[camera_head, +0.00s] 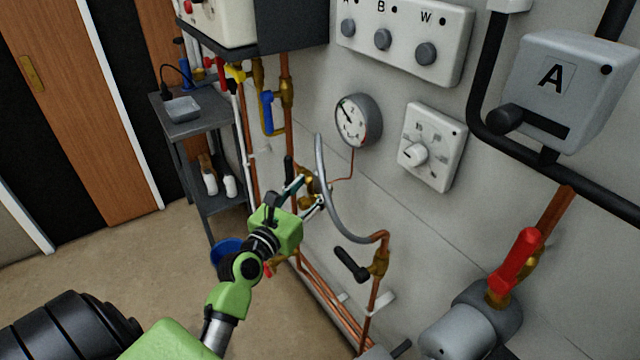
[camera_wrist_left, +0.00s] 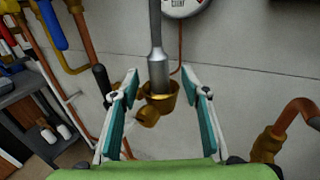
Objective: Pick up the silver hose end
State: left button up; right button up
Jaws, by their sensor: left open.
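My left gripper (camera_head: 312,192) is open at the wall pipes, and its two teal-padded fingers show in the left wrist view (camera_wrist_left: 167,86). Between and beyond the fingers is the silver hose end (camera_wrist_left: 155,72), a smooth metal sleeve pointing down at a brass fitting (camera_wrist_left: 160,100). I cannot tell whether it is seated in the fitting or just in front of it. No finger visibly touches the sleeve. In the head view the grey hose (camera_head: 322,165) arcs beside the gripper towards a copper pipe; its end there is hard to make out among the fingers.
A black-handled valve (camera_head: 352,264) sits right of the gripper, and a blue-handled valve (camera_head: 267,112) above it. A round gauge (camera_head: 357,121) and a dial box (camera_head: 432,146) are on the wall. A grey shelf cart (camera_head: 185,125) stands left. The floor in front is clear.

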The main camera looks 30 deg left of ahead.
aim_at(316, 182)
pick_arm(q)
jog(key=w, duration=0.1)
jog(key=w+p, duration=0.1)
jog(key=w, duration=0.3)
jog(key=shift+a+f, duration=0.15)
jog(key=shift+a, duration=0.15)
jog(key=shift+c, duration=0.7)
grip_shut()
